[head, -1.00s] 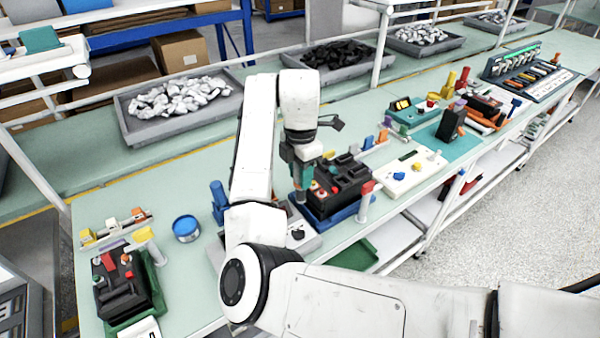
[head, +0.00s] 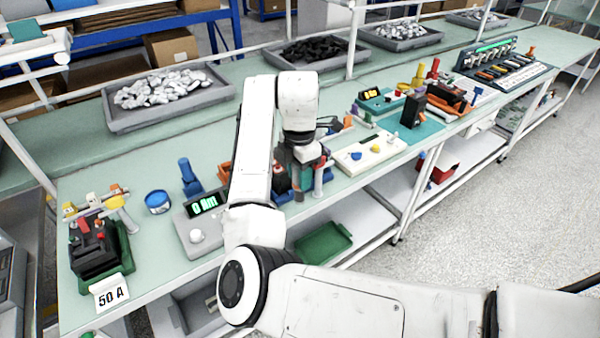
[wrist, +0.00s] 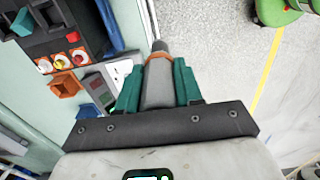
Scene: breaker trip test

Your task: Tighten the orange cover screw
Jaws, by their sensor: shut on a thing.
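My gripper (wrist: 158,85) has teal fingers shut on a grey tool (wrist: 158,60) with an orange ring, its shaft pointing away from the wrist. In the head view my gripper (head: 303,154) is over the bench's front side, in front of or above a black breaker unit that my arm mostly hides. In the wrist view a black breaker unit (wrist: 62,42) is left of the tool, with red, yellow and white round parts along its edge. The tool tip appears apart from it. I cannot single out the orange cover screw.
A grey meter (head: 205,204) with a lit display stands left of my arm. Another black breaker (head: 95,250) is farther left, by a "50 A" card (head: 110,293). A white panel (head: 370,153) is to the right. Floor (wrist: 225,50) is open beyond the bench edge.

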